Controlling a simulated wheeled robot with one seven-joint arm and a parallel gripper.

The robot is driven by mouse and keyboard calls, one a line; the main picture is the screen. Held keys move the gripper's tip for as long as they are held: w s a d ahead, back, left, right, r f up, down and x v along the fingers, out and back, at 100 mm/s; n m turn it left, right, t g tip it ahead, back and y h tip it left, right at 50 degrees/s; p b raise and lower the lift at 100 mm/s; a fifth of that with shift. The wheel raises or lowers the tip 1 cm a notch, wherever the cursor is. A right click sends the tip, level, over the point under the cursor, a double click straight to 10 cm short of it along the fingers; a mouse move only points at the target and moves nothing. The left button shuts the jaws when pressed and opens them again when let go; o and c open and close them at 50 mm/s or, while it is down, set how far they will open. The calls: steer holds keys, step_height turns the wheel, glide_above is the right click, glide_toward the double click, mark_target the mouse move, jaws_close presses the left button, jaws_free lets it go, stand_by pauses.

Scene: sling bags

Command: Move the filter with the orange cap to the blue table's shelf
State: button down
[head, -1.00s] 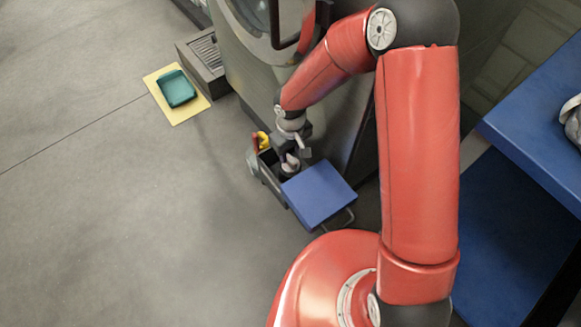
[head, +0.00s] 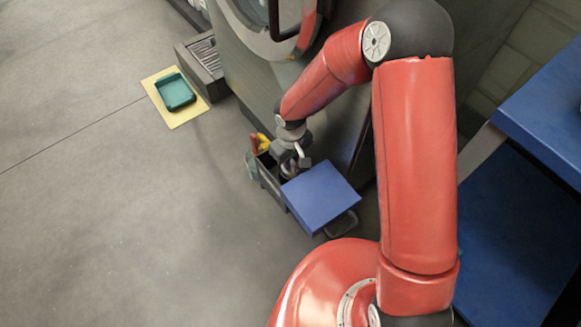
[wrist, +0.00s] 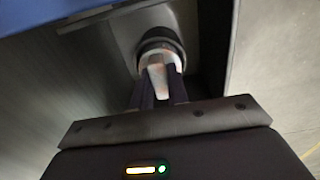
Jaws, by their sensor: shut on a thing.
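My gripper (head: 290,169) is down in a dark open box (head: 272,180) beside its blue top, in the head view. In the wrist view my gripper (wrist: 160,90) is shut on a small pale piece with orange tints, which looks like the filter (wrist: 161,62). A dark ring surrounds this piece. The rest of the filter is hidden by the fingers, and in the head view I cannot make it out. The blue table (head: 545,105) stands at the right, with its blue lower shelf (head: 508,235) under the top.
The box has a flat blue top (head: 320,197), with yellow and red items (head: 260,143) at its far end. A large grey machine (head: 262,65) stands close behind. A teal tray (head: 175,91) lies on a yellow mat (head: 158,102). The grey floor at left is clear.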

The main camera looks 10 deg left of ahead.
steer(key=shift+s, duration=0.1)
steer(key=shift+r+p, duration=2.95)
steer(key=shift+r, duration=1.5)
steer(key=shift+r, duration=0.1)
